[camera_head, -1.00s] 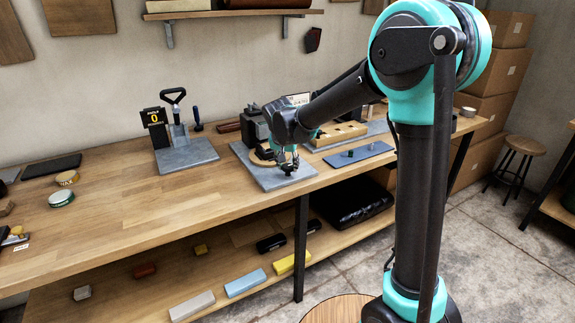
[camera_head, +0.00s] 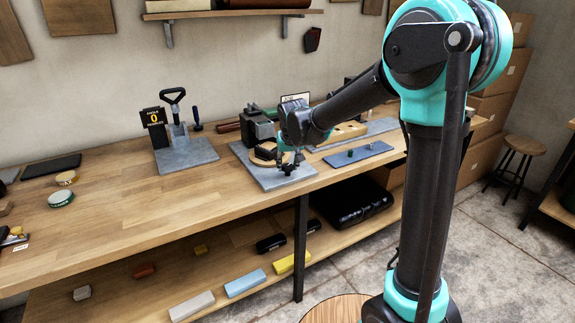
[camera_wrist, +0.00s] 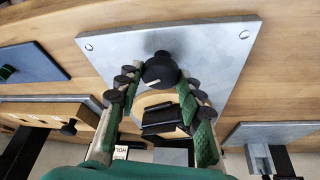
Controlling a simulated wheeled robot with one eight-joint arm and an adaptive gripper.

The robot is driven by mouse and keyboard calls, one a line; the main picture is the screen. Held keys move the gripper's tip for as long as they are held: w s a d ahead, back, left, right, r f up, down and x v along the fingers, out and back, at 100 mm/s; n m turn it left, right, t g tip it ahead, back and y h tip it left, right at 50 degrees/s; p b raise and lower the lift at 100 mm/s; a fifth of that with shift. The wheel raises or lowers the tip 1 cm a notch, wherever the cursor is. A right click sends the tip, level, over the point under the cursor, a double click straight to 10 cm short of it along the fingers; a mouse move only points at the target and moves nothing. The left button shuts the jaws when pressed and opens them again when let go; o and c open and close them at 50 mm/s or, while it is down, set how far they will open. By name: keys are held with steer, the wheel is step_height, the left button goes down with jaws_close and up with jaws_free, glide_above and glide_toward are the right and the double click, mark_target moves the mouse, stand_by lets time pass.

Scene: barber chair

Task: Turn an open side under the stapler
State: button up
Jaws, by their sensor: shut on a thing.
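A grey metal plate (camera_head: 272,181) lies on the bench and fills the top of the wrist view (camera_wrist: 200,48). On it is a round wooden piece (camera_head: 262,152), which in the wrist view (camera_wrist: 146,103) carries a dark block (camera_wrist: 165,119). A black box-shaped machine (camera_head: 257,126), probably the stapler, stands behind it. My gripper (camera_head: 287,167) is low over the plate. In the wrist view its fingers (camera_wrist: 160,82) are shut on a black round knob (camera_wrist: 159,68). The fingers and wrist hide part of the wooden piece; its open side cannot be made out.
A blue-grey plate with small pegs (camera_head: 358,154) and a wooden block with holes (camera_head: 342,132) lie to the right. A lever press on a grey base (camera_head: 186,155) stands to the left.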

steer(key=n+y, duration=0.1)
steer(key=n, duration=0.2)
steer(key=n+g+y, duration=0.1)
steer(key=n, duration=0.2)
steer(key=shift+w+d, duration=0.1)
steer(key=shift+d, duration=0.1)
steer(key=n+g, duration=0.1)
steer(key=n, duration=0.2)
steer(key=n+g+y, duration=0.1)
steer(key=n, duration=0.2)
steer(key=shift+w+n, duration=0.1)
steer(key=shift+n, duration=0.3)
steer(key=shift+g, duration=0.3)
steer(key=o, duration=1.2)
steer(key=shift+c, duration=0.2)
steer(key=v, duration=1.2)
steer(key=shift+d, duration=0.15)
